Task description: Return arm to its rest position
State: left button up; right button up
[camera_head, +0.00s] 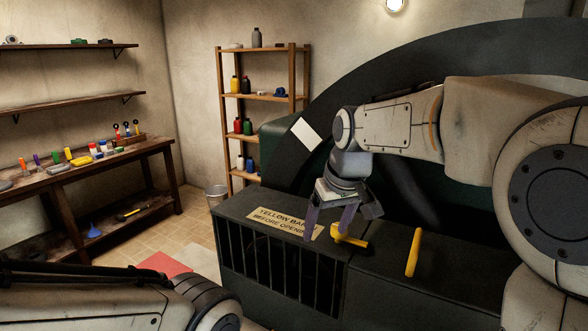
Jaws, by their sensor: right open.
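My right arm reaches in from the right over the dark machine housing (376,262). My right gripper (330,224) points down with its fingers apart. It is just above the housing's top, close to a yellow T-shaped handle (350,239). The fingers overlap the handle's left end in the picture; whether they touch it I cannot tell. A second yellow handle or bar (413,252) stands on the housing to the right. A sign (285,222) on the housing is partly hidden by the gripper. Part of my left arm shows at the bottom left; its gripper is out of frame.
A large dark wheel-shaped guard (345,82) rises behind my right arm. A workbench (85,165) with tools is at the left. Tiled floor lies between.

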jog(key=s+a+f+n+g, duration=0.1)
jog(key=s+f, duration=0.3)
jog(key=s, duration=0.5)
jog(key=s+a+f+n+g, duration=0.1)
jog(key=s+a+f, duration=0.2)
jog(key=s, duration=0.6)
jog(key=s+a+f+n+g, duration=0.1)
jog(key=s+a+f+n, duration=0.1)
jog(key=s+f, duration=0.3)
jog(key=s, duration=0.4)
jog(key=shift+s+f+g, duration=0.2)
jog(key=shift+s+g, duration=0.1)
